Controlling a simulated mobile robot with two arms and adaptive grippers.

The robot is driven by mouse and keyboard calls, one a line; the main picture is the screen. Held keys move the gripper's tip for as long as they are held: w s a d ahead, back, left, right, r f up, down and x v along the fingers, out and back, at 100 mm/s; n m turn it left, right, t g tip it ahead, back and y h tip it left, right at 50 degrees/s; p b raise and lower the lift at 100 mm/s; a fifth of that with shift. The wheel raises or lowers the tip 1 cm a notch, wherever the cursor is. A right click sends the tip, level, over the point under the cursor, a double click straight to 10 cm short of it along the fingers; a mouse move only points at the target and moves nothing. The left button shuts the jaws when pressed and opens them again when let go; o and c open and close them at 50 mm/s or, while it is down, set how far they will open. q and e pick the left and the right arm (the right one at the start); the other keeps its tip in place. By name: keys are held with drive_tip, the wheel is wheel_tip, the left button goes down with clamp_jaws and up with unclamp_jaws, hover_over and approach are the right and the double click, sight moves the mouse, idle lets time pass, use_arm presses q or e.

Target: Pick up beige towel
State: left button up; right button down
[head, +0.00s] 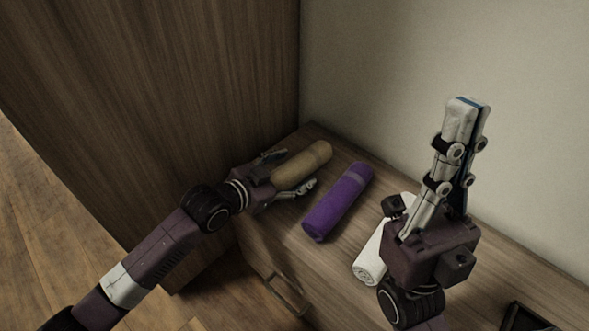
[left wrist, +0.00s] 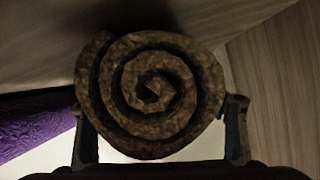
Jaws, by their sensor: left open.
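The beige towel (head: 308,158) is rolled up and lies on the wooden surface near the tall wooden panel. My left gripper (head: 289,172) is open, with one finger on each side of the towel's near end. In the left wrist view the towel's spiral end (left wrist: 150,92) fills the middle between the two fingers (left wrist: 160,122). The right finger looks very close to the roll; I cannot tell whether it touches. My right gripper (head: 468,112) points upward over the right part of the surface, its fingers together and nothing visible between them.
A purple rolled towel (head: 338,203) lies just right of the beige one. A white rolled towel (head: 371,257) lies further right, partly hidden by my right gripper. The wooden panel (head: 180,90) stands at left, the wall behind. A dark-framed object (head: 527,318) sits bottom right.

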use_arm(q)
drive_tip(key=c, duration=1.2)
drive_tip(key=shift+c, duration=0.5)
drive_tip(key=shift+r, duration=0.2)
